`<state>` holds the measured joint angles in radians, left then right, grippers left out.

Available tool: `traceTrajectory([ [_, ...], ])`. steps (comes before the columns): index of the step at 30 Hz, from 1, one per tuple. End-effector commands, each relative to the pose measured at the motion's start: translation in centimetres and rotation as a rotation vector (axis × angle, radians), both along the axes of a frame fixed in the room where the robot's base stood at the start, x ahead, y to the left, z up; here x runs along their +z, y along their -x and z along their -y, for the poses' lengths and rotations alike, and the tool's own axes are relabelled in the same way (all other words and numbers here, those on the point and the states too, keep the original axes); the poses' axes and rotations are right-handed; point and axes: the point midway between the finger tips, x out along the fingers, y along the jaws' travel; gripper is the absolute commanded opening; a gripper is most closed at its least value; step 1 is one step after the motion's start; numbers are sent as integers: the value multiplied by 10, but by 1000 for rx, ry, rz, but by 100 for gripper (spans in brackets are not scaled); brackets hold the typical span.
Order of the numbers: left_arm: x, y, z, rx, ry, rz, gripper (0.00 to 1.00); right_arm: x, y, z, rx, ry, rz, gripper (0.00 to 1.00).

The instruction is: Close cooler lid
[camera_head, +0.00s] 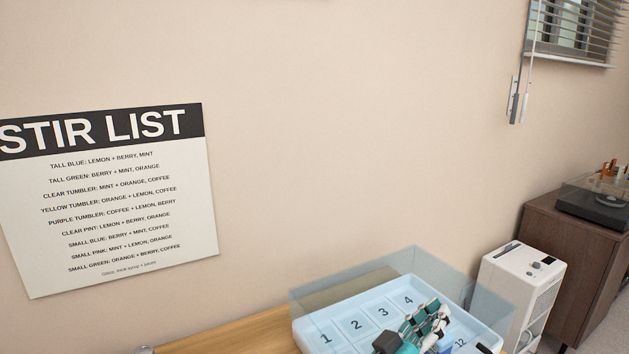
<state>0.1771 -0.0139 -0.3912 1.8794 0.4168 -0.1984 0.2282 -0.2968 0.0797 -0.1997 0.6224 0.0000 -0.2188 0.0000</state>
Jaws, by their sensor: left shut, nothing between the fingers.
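The cooler is a pale blue bin (303,333) with numbered compartments, cut off by the bottom edge of the head view. Numbers 1 to 4 show along its back row and 12 near the right. Clear, bluish panels (345,277) rise along its back and right side; I cannot tell whether they are walls or part of the lid. No lid covers the visible compartments. My left gripper (436,312), teal, white and dark, is over the middle of the bin, shut and empty. It hides some compartments; contact is unclear. My right gripper is out of view.
The bin stands on a wooden surface (235,335) close to the beige wall. A white box-shaped appliance (515,285) stands just right of it. A brown cabinet (570,265) with a turntable (598,203) is farther right. A "STIR LIST" poster (110,200) hangs at left.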

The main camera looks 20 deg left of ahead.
Motion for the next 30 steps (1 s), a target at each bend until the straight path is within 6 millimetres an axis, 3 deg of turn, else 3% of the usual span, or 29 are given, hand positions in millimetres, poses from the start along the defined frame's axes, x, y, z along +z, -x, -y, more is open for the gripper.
traceTrajectory([
  [1, -12, 3, 4, -1, -18, 12, 0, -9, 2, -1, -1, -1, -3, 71],
  [7, -27, 9, 12, 1, -61, 46, 0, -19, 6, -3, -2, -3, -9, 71],
  [25, -31, 11, 14, 1, -74, 56, 0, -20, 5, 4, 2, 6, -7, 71],
  [30, -37, 24, 6, 1, -75, 54, 0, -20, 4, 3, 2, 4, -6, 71],
])
